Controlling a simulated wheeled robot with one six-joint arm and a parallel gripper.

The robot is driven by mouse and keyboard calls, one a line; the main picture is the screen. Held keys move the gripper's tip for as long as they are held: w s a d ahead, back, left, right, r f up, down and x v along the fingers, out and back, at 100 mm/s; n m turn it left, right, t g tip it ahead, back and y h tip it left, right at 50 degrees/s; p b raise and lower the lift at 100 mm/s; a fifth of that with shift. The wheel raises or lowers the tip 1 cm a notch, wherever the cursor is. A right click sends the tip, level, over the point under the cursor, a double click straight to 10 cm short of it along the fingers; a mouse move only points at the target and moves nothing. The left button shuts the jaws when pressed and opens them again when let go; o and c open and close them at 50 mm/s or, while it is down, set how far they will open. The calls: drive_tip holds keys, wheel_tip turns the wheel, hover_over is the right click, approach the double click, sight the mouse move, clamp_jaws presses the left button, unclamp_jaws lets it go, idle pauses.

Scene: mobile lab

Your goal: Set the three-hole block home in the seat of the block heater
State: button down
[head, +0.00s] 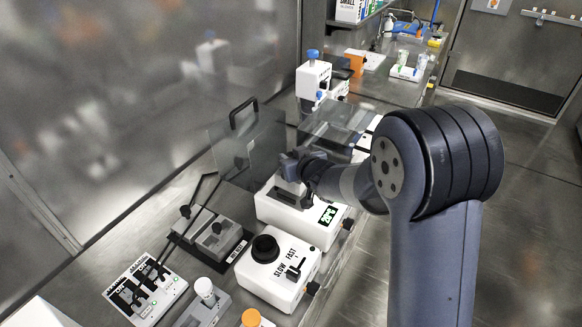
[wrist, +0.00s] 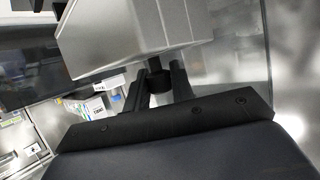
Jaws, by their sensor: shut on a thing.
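My gripper (head: 292,166) is over the back part of the heater. In the wrist view my gripper (wrist: 158,88) is shut on the black knob of a grey metal block (wrist: 135,38). The block's holes are not visible, so I cannot tell whether it is the three-hole block. Its height over the seat is unclear.
A black rack (head: 228,252) with grey blocks on it is left of the heater. A white SLOW/FAST device (head: 262,282) stands in front. A white instrument with a blue knob (head: 313,80) stands behind. My arm hides part of the bench to the right.

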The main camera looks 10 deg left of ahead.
drive_tip(key=shift+f, duration=1.3)
drive_tip(key=shift+f, duration=0.2)
drive_tip(key=c, duration=1.2)
unclamp_jaws()
drive_tip(key=shift+s+d+r, duration=0.1)
drive_tip(key=shift+r, duration=0.05)
drive_tip(key=v, duration=1.1)
drive_tip(key=shift+s+d+r+b, duration=0.15)
drive_tip(key=shift+s+b, duration=0.15)
drive_tip(key=shift+b, duration=0.15)
drive_tip(key=shift+w, duration=0.1)
